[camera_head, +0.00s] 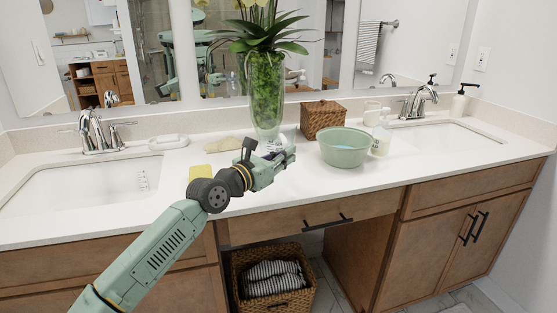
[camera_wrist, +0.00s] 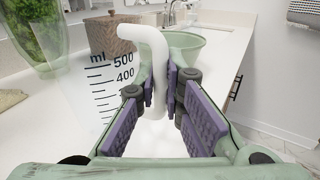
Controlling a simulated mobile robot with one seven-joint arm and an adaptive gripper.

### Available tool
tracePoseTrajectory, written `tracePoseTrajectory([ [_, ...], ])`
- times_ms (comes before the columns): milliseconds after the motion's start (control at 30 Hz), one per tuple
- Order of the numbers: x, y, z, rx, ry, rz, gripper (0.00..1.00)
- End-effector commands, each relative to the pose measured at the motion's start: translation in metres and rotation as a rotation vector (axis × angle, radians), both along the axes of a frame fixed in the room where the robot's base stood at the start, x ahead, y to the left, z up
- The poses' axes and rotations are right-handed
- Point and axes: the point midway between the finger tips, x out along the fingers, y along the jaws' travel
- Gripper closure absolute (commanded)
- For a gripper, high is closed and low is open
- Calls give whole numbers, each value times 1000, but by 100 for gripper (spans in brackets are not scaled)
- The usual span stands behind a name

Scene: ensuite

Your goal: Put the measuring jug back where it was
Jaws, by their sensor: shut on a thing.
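The measuring jug (camera_wrist: 112,88) is clear, with a dark ml scale reading 400 and 500 and a white hooked handle (camera_wrist: 158,58). My gripper (camera_wrist: 172,88) is shut on this handle, with the purple finger pads on either side of it. The jug body is to the left of the fingers in the wrist view. In the head view my gripper (camera_head: 289,153) is over the counter in front of the glass vase, and the jug is hard to make out there. Whether its base touches the counter I cannot tell.
A yellow sponge (camera_head: 200,172) and soap dish (camera_head: 168,142) lie left. Dark graduated marks show in the left basin (camera_head: 80,185); their object is unclear.

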Motion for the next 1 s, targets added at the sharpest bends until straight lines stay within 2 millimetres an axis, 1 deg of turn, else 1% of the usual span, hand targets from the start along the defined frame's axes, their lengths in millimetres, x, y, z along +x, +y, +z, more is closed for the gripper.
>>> tracePoseTrajectory([
  [33, 8, 5, 0, -7, 1, 0, 100],
  [100, 16, 11, 0, -3, 0, 1, 100],
  [200, 21, 14, -2, -1, -1, -2, 100],
  [267, 23, 16, -5, -1, 1, -2, 100],
  [400, 22, 16, -24, -2, 3, -2, 100],
  [500, 22, 16, -34, -1, 1, -1, 100],
  [867, 22, 16, -41, 3, -1, -1, 100],
  [900, 22, 16, -41, 4, 0, -1, 90],
  [1000, 22, 16, -40, 4, 0, -1, 83],
])
